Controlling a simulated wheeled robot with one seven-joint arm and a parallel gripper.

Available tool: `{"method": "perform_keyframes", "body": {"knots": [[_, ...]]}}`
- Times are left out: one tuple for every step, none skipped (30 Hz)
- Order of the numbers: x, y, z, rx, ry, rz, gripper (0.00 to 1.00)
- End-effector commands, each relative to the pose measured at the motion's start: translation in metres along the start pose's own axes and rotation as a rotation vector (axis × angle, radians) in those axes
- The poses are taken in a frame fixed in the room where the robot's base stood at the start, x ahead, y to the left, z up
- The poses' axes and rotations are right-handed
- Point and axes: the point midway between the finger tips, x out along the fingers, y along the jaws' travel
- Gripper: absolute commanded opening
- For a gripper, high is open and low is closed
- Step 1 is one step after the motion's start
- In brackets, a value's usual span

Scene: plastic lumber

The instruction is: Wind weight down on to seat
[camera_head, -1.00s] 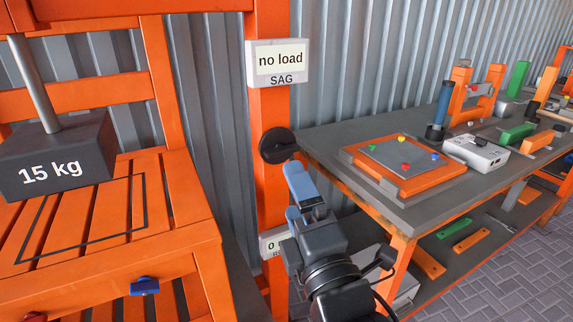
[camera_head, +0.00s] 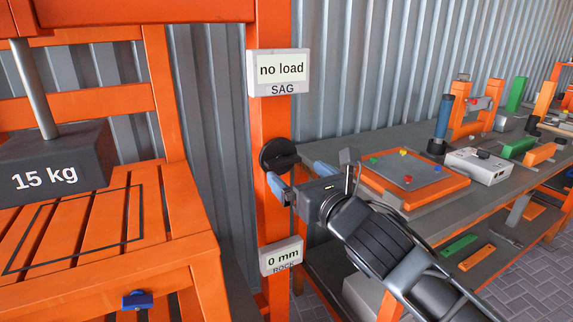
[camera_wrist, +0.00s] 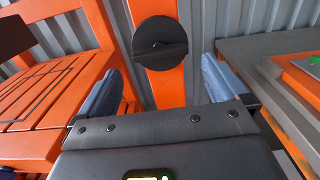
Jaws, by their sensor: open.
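The dark weight (camera_head: 50,160) marked "15 kg" hangs on a grey rod (camera_head: 32,85) above the orange slatted seat (camera_head: 165,225). The upper display (camera_head: 279,72) reads "no load" over "SAG". A round black knob with a raised grip bar (camera_head: 279,155) is on the orange post; it also shows top centre in the wrist view (camera_wrist: 160,42). My gripper (camera_head: 300,180) is open and empty beside the knob, apart from it in the wrist view. Its blue fingers (camera_wrist: 155,85) stand wide on either side, with the knob ahead between them.
A lower display (camera_head: 281,256) reads "0 mm" over "ROCK". A blue clamp or knob (camera_head: 137,300) is on the seat's front edge. The grey workbench (camera_head: 345,150) at right carries an orange-framed panel (camera_head: 415,180), a white box (camera_head: 477,165) and other items.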

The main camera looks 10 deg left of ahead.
Motion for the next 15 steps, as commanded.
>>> {"method": "perform_keyframes", "body": {"knots": [[0.007,0.002,0.001,0.001,0.001,0.002,1.0],[0.012,0.002,0.0,0.002,0.002,0.002,1.0],[0.017,0.001,0.0,0.002,0.001,0.001,1.0],[0.021,0.002,0.0,0.001,0.002,0.002,1.0],[0.025,0.002,0.0,0.002,0.001,0.002,1.0],[0.031,0.002,0.0,0.002,0.001,0.003,1.0],[0.034,0.002,0.001,0.002,0.0,0.003,1.0],[0.038,0.002,0.001,0.003,0.0,0.002,1.0],[0.042,0.002,0.0,0.002,0.001,0.002,1.0],[0.045,0.001,0.0,0.002,0.001,0.002,1.0],[0.048,0.001,0.0,0.003,0.001,0.002,1.0],[0.051,0.001,0.0,0.003,0.0,0.002,1.0],[0.053,0.001,0.0,0.003,0.0,0.002,1.0],[0.055,0.002,0.0,0.003,0.0,0.002,1.0],[0.057,0.001,0.0,0.003,0.0,0.002,1.0]]}}
